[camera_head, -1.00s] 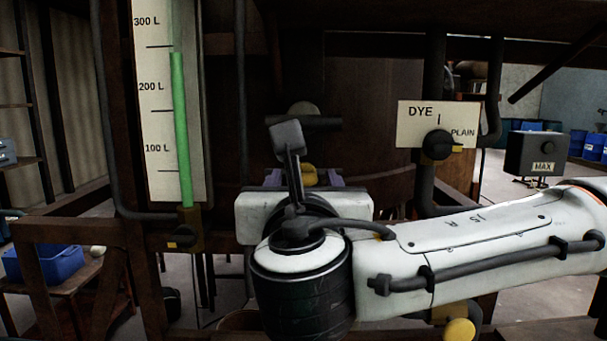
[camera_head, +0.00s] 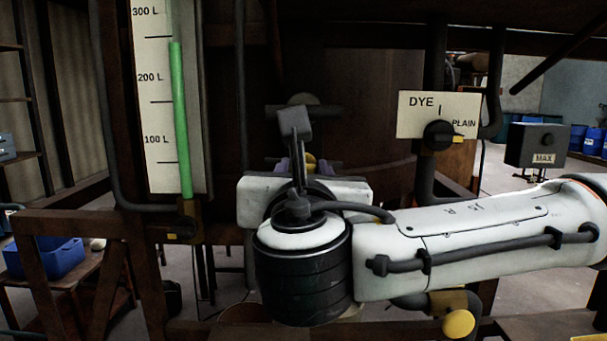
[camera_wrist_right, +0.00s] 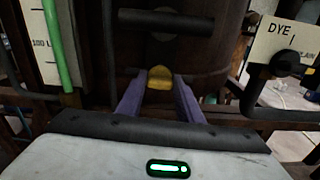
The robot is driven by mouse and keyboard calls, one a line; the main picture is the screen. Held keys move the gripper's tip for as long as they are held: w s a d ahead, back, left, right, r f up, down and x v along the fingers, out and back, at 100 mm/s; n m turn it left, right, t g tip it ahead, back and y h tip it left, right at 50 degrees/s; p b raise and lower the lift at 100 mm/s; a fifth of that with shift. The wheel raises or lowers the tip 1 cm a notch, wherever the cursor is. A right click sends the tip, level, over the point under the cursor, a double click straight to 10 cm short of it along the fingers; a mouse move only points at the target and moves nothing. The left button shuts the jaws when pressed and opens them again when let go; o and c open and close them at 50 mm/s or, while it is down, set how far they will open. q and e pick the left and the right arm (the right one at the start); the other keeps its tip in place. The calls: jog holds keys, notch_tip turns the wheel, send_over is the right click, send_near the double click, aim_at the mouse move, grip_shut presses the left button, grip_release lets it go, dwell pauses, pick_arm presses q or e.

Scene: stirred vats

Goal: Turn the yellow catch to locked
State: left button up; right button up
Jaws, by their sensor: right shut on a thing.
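The yellow catch (camera_wrist_right: 159,79) shows in the right wrist view between the tips of the two purple fingers of my right gripper (camera_wrist_right: 160,82), which are shut on it. In the head view a small part of the catch (camera_head: 310,161) shows behind my right wrist, with the purple fingers (camera_head: 285,166) beside it. My right arm comes in from the right and hides the area below the catch. No lettering for the catch can be read, so I cannot tell how far it is turned. My left gripper is not in view.
A gauge board (camera_head: 153,110) with a green column stands left. A DYE/PLAIN plate (camera_head: 424,103) with a black knob (camera_head: 438,135) is on the right, near a box marked MAX (camera_head: 537,144). A dark horizontal bar (camera_wrist_right: 160,22) runs above the catch. A yellow round knob (camera_head: 458,324) sits below my arm.

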pick_arm(q)
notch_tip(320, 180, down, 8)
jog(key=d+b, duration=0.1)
jog(key=b, duration=1)
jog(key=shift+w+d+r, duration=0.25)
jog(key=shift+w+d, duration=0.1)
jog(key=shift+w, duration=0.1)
pick_arm(e)
jog(key=m, duration=1.7)
jog(key=shift+d+f, duration=0.15)
jog(key=shift+f, duration=0.1)
jog(key=shift+m, duration=0.3)
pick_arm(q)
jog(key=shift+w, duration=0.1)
pick_arm(e)
jog(key=o, duration=1.1)
jog(key=shift+r, duration=0.1)
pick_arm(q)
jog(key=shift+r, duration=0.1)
